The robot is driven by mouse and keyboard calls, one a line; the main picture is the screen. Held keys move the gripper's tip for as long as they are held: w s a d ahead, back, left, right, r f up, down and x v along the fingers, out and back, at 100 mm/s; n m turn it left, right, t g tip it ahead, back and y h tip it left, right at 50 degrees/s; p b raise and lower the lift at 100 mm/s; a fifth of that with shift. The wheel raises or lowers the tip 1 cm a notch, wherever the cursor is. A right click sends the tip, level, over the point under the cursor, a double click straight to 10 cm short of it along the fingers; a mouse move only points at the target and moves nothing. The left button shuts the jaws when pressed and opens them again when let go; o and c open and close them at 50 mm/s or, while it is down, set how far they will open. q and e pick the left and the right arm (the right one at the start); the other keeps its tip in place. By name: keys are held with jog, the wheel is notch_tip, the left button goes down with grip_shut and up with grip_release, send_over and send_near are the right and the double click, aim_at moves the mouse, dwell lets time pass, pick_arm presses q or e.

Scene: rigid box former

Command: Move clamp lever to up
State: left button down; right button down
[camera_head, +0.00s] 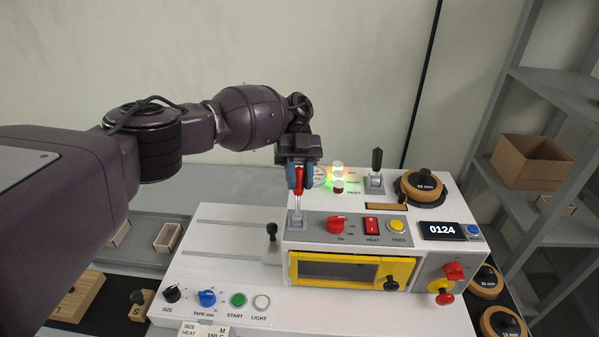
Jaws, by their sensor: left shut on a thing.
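A lever with a red handle (299,184) rises from a grey bracket (297,221) at the top left of the white machine (345,214). It looks close to upright in the head view; its exact tilt toward or away from me is hard to tell. My left gripper (300,177) comes down from above and is shut on the red handle, its blue-padded fingers on either side. The fingers hide part of the handle's top. A label that names this lever is not readable. My right gripper is not in view.
A black-handled lever (376,163) stands right of the gripper, with a stack light (338,178) between. Farther right are a round wooden weight (423,186) and a display reading 0124 (440,231). A yellow-framed door (352,271) is below. A shelf with a cardboard box (530,161) stands right.

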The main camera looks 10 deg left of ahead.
pick_arm(q)
jog(key=shift+f, duration=0.1)
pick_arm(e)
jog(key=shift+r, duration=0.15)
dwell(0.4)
pick_arm(q)
jog(key=c, duration=0.9)
grip_release()
jog(key=shift+w, duration=0.15)
jog(key=shift+r+p, duration=1.05)
jog(key=shift+r, duration=9)
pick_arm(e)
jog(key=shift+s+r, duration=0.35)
